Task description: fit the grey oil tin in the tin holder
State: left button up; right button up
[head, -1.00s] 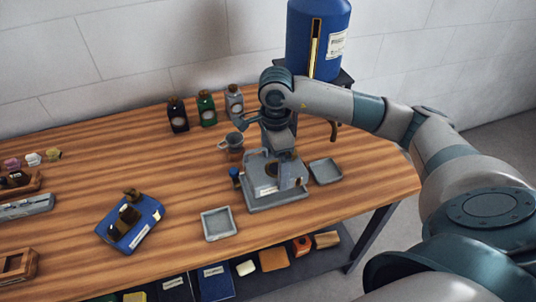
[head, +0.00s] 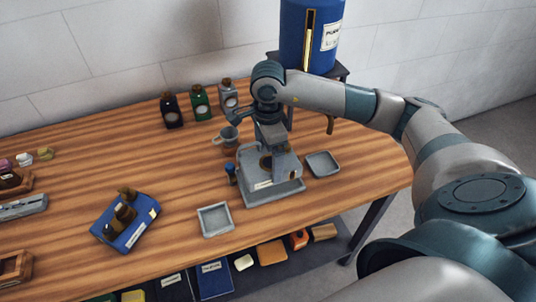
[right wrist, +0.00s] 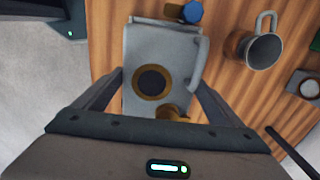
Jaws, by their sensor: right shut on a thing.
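A grey block-like tin (head: 268,172), which I take for the grey oil tin, has a dark round opening with a brass ring and a pale label. My right gripper (head: 272,148) points down over it. In the right wrist view its fingers lie along both sides of the grey tin (right wrist: 150,50), shut on it, with a brass cap near the palm. The tin is over or in a grey base (head: 280,193), which seems to be the tin holder. I cannot tell whether the tin is fully seated. My left gripper is not in view.
A blue knob (head: 230,168) and a grey mug (head: 228,138) stand close to the base. Small trays lie at its right (head: 322,165) and front left (head: 215,220). Black, green and grey bottles (head: 228,96) stand behind. A blue box (head: 133,232) lies left; bare wood surrounds it.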

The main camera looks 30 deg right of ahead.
aim_at(268, 165)
jog(key=shift+f+b, duration=0.35)
jog(key=shift+f, duration=0.5)
jog(key=shift+f+b, duration=0.25)
jog(key=shift+b, duration=0.05)
jog(key=shift+f+b, duration=0.25)
jog(key=shift+b, duration=0.2)
jog(key=shift+b, duration=0.75)
dwell(0.6)
jog(key=shift+f+b, duration=0.4)
jog(key=shift+b, duration=0.15)
dwell(0.3)
jog(key=shift+d+f+b, duration=0.3)
jog(key=shift+f+b, duration=0.2)
dwell(0.4)
